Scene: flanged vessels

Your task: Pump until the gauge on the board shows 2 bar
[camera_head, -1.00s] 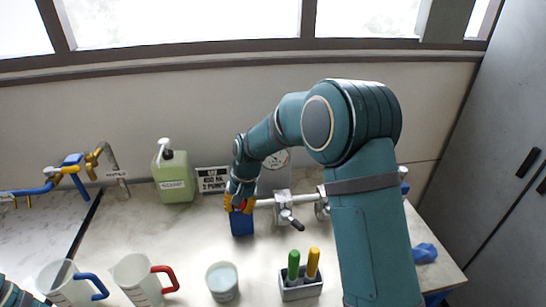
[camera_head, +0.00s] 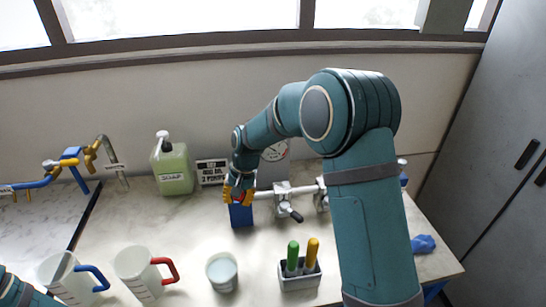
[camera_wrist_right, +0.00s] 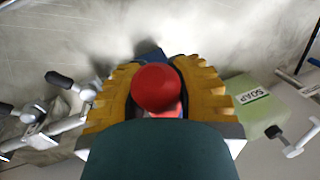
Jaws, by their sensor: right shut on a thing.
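The hand pump is a small blue block (camera_head: 241,214) on the bench, with a red knob (camera_wrist_right: 158,88) on top. My right gripper (camera_head: 238,192) points down with its yellow fingers shut on the red knob. The wrist view shows the knob between the two fingers. The gauge (camera_head: 275,151) is a round white dial on the grey board behind the pump. My right arm partly covers the board, and the needle is too small to read. My left gripper is out of view; only a bit of my left arm shows at the lower left.
A white pipe with a valve (camera_head: 284,200) runs right from the pump. A green soap bottle (camera_head: 173,172) and a sign (camera_head: 212,172) stand behind left. Two measuring jugs, a cup (camera_head: 222,272) and a grey holder (camera_head: 300,278) with two handles stand in front.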

